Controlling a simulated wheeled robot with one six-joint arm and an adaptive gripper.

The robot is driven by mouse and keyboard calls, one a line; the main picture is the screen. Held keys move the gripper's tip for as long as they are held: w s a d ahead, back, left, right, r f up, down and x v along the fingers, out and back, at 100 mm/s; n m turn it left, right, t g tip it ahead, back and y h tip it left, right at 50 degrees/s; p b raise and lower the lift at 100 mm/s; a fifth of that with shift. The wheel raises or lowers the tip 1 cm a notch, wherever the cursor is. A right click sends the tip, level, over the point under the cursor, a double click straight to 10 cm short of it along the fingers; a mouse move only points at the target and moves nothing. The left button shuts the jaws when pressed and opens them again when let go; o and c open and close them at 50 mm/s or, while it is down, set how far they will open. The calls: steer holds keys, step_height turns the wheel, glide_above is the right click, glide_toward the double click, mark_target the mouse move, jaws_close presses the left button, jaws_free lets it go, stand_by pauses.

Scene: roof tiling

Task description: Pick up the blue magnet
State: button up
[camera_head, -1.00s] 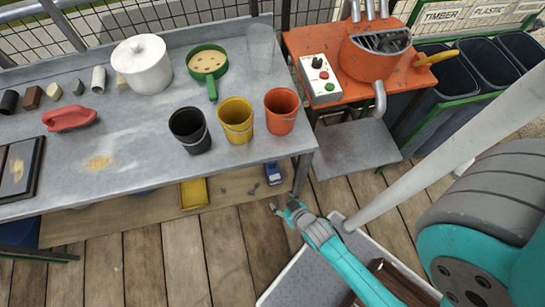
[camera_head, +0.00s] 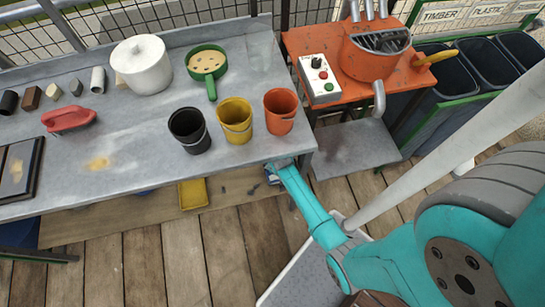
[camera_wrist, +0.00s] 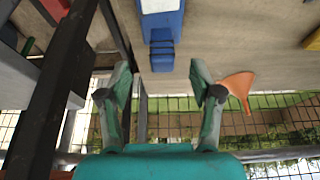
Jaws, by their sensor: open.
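The blue magnet (camera_head: 270,179) lies on the low wooden shelf under the workbench, near its right end. In the head view it is mostly hidden behind my gripper (camera_head: 280,164). In the wrist view the blue magnet (camera_wrist: 163,35) shows at the top centre, a blue block with a pale top and a narrower stepped end facing me. My gripper (camera_wrist: 160,80) has its two fingers spread wide, with nothing between them. The magnet lies ahead of the fingertips, roughly in line with the gap and apart from them.
The grey workbench (camera_head: 110,180) overhangs the shelf and carries black (camera_head: 190,131), yellow (camera_head: 235,120) and orange (camera_head: 281,110) buckets near its edge. A dark leg (camera_wrist: 60,80) stands left in the wrist view. A yellow box (camera_head: 193,194) sits left of the magnet.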

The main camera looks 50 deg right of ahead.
steer(key=shift+w+x, duration=0.2)
steer(key=shift+x, duration=4)
steer(key=shift+r, duration=0.1)
steer(key=c, duration=1.2)
